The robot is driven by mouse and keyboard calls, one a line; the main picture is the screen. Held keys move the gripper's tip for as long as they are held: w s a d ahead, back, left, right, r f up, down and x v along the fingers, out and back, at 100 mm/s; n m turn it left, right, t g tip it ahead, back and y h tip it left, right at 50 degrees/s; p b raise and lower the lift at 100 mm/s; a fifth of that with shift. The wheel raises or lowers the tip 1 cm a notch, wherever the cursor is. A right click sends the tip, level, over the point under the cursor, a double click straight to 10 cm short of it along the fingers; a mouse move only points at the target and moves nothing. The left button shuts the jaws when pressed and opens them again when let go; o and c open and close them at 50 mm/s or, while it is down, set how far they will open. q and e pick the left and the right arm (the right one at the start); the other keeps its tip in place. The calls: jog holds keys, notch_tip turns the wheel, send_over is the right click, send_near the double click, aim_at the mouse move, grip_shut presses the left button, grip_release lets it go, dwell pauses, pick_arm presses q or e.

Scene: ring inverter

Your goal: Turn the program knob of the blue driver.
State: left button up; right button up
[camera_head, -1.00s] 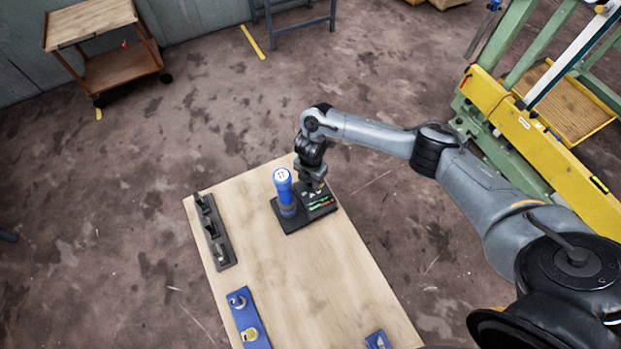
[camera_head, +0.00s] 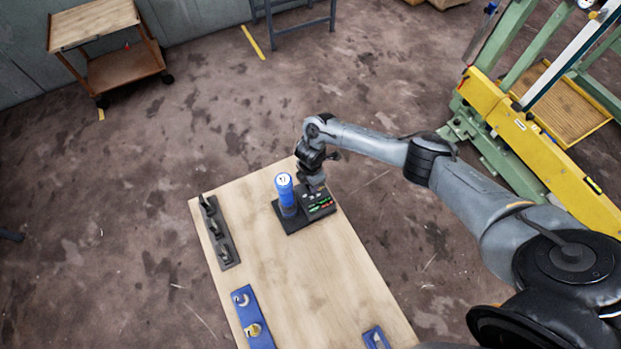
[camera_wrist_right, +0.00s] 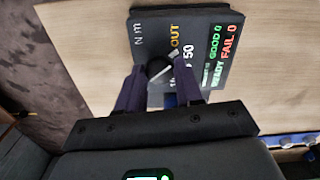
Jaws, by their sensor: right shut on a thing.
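The blue driver (camera_head: 285,190) stands upright at the left part of a dark controller base (camera_head: 300,222) on the table's far end. The base has a display with green and red lettering, which also shows in the right wrist view (camera_wrist_right: 215,50). My right gripper (camera_wrist_right: 160,78) points down at the base, to the right of the driver. Its two fingers are closed around the small dark program knob (camera_wrist_right: 157,68), which has a pale pointer line. In the head view my arm hides the knob. My left gripper is not in view.
On the wooden table (camera_head: 300,280), a dark rack (camera_head: 220,236) lies along the left edge. A blue holder with ring-like parts (camera_head: 248,312) is at the near left, and another blue part (camera_head: 376,338) at the near right. The table's middle is clear.

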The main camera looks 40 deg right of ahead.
jog(key=m+p, duration=0.1)
jog(key=m, duration=0.1)
jog(key=shift+r+m+p, duration=0.1)
jog(key=shift+m+p, duration=0.2)
jog(key=shift+p, duration=0.1)
jog(key=shift+m, duration=0.3)
jog(key=shift+p, duration=0.3)
jog(key=o, duration=1)
jog(key=shift+o, duration=0.2)
